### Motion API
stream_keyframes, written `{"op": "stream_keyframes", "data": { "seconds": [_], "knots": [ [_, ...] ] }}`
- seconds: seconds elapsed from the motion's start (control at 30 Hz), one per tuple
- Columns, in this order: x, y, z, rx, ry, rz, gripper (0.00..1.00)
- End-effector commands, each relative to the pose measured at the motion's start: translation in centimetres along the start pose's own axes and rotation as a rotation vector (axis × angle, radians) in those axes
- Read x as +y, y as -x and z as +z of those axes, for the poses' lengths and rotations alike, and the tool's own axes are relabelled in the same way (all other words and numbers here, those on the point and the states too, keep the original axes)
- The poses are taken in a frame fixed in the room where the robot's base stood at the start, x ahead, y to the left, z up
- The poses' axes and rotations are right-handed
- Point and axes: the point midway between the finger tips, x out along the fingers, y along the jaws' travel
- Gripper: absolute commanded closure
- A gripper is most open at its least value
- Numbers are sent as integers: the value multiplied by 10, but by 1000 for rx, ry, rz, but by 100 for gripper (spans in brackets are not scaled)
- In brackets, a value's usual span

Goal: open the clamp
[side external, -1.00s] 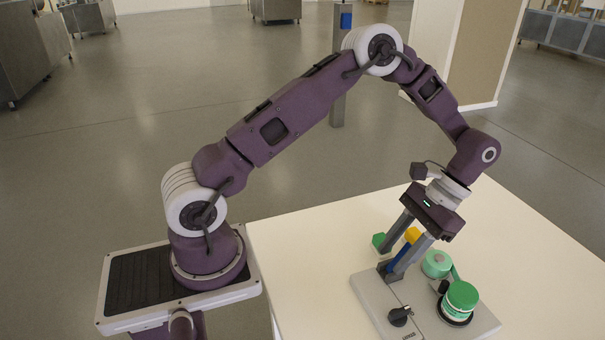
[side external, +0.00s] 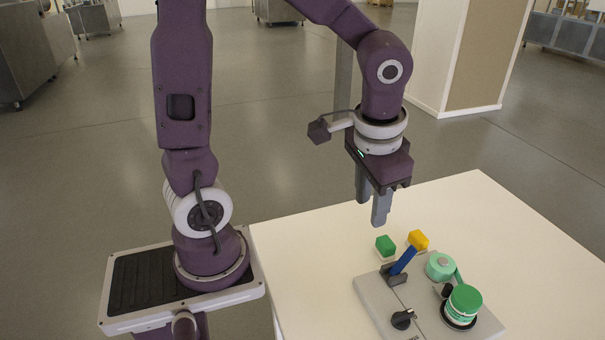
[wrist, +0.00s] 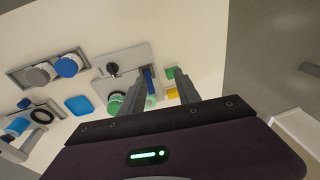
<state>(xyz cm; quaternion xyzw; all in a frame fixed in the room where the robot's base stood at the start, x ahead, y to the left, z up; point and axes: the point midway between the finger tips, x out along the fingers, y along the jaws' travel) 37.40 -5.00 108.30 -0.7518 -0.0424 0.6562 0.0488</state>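The clamp's blue lever (side external: 402,261) rises at a slant from a dark base (side external: 392,276) on the grey plate (side external: 372,297) in the side view. It also shows in the wrist view as a short blue bar (wrist: 148,76), partly hidden by a finger. My gripper (side external: 371,212) points down, raised above the table and clear of the lever, up and to the left of it in the side view. Its two fingers stand apart with nothing between them, as the wrist view (wrist: 163,76) also shows.
A green block (side external: 385,244) and a yellow block (side external: 418,240) sit near the lever. The plate also bears a black knob (side external: 402,319), a mint-green round part (side external: 440,267) and a green-lidded jar (side external: 465,300). Other fixtures (wrist: 49,69) appear at left in the wrist view.

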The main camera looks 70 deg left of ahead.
Motion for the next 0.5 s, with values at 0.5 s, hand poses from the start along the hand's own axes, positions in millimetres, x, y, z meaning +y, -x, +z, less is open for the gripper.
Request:
{"op": "stream_keyframes", "data": {
  "seconds": [0.5],
  "knots": [
    [-16,81,86,286,42,61,61]
  ]
}}
